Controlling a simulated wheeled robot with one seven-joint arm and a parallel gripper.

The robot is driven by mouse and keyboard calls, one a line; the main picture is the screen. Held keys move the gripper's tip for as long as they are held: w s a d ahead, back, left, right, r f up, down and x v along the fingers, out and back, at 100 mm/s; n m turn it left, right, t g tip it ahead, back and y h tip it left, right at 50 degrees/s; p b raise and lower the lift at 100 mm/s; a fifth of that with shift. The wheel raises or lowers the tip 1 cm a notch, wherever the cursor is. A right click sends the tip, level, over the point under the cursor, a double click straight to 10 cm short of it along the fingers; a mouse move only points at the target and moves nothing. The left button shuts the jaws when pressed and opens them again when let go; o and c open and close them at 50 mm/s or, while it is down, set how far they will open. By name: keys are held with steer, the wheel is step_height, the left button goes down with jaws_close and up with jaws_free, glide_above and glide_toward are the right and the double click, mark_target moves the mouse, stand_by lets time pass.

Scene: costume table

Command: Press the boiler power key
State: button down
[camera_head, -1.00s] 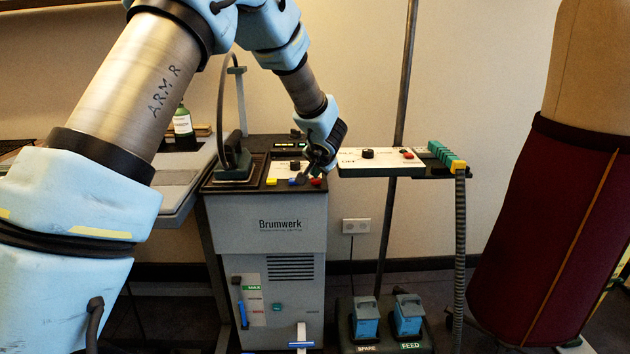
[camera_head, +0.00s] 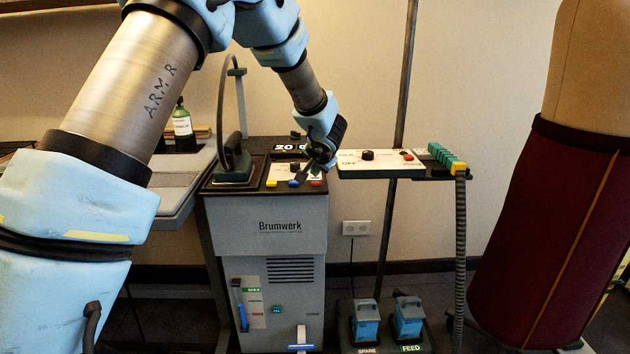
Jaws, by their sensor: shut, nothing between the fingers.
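The boiler (camera_head: 265,236) is a grey cabinet marked "Brumwerk". Its top panel carries a yellow key (camera_head: 271,184), a blue key (camera_head: 293,184) and a red key (camera_head: 316,184) in a row along the front edge. Behind them a small display (camera_head: 289,148) is lit and shows white digits, partly hidden by my gripper. I cannot read any key's label. My gripper (camera_head: 302,176) is shut and empty, pointing down and left over the panel. Its tips are close to the blue key; I cannot tell whether they touch it.
An iron (camera_head: 234,165) stands left of the keys on the boiler top. A shelf with a white control panel (camera_head: 375,163) and a teal and yellow block is to the right. A dress form (camera_head: 560,230) stands at far right.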

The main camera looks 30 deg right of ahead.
mark_target(315, 183)
steer(key=shift+r, duration=0.25)
steer(key=shift+r, duration=0.1)
step_height(315, 183, up, 6)
steer(key=p, duration=0.3)
stand_by(0.3)
stand_by(0.3)
